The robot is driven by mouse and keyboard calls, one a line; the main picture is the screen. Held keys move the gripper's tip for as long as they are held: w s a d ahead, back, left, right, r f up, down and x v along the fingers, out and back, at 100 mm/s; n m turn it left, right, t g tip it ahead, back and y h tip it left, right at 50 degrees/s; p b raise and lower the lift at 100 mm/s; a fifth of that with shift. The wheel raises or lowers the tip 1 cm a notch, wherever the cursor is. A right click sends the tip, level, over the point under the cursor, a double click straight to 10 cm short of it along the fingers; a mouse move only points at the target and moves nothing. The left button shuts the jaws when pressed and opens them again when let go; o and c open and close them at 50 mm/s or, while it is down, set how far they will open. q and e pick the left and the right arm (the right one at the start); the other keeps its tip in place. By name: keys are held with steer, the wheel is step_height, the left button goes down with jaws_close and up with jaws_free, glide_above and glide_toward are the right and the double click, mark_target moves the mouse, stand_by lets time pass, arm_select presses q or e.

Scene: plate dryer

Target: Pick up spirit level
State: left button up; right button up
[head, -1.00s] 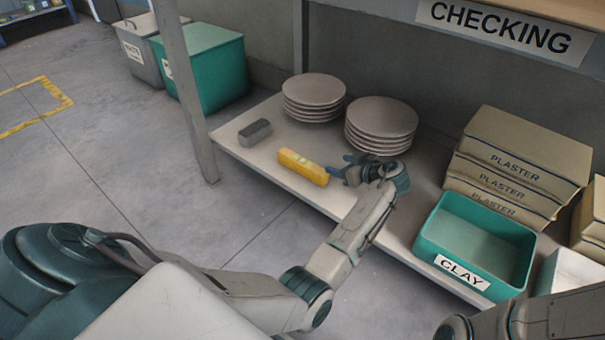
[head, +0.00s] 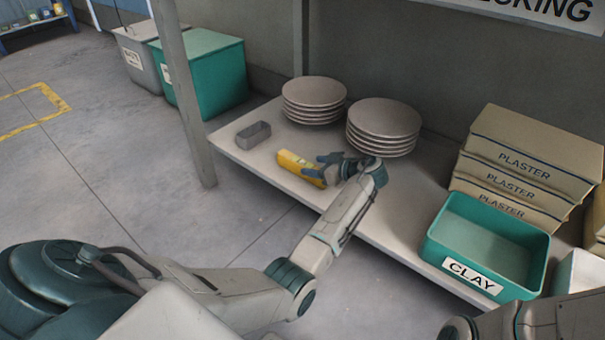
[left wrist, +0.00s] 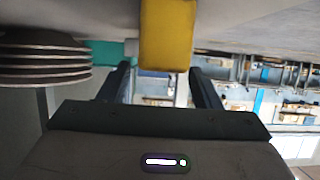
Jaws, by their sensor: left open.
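The yellow spirit level (head: 290,163) lies on the grey lower shelf, in front of the stacked plates. My left gripper (head: 322,168) is at its right end, and the fingers hide part of that end in the head view. In the left wrist view the level (left wrist: 167,38) shows end-on, ahead of and between the two dark fingers (left wrist: 158,85). The fingers are open with a gap between them, and I cannot tell whether either touches the level. My right gripper is not in view; only part of an arm shows at the bottom right.
Two plate stacks (head: 313,92) (head: 384,118) stand behind. A green CLAY bin (head: 437,262) and PLASTER boxes (head: 520,160) are on the right. A shelf post (head: 181,95) rises at the left end.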

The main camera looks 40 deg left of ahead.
arm_select(q)
steer(key=shift+x, duration=1.05)
steer(key=c, duration=1)
steer(key=shift+c, duration=1.1)
steer(key=shift+r, duration=0.15)
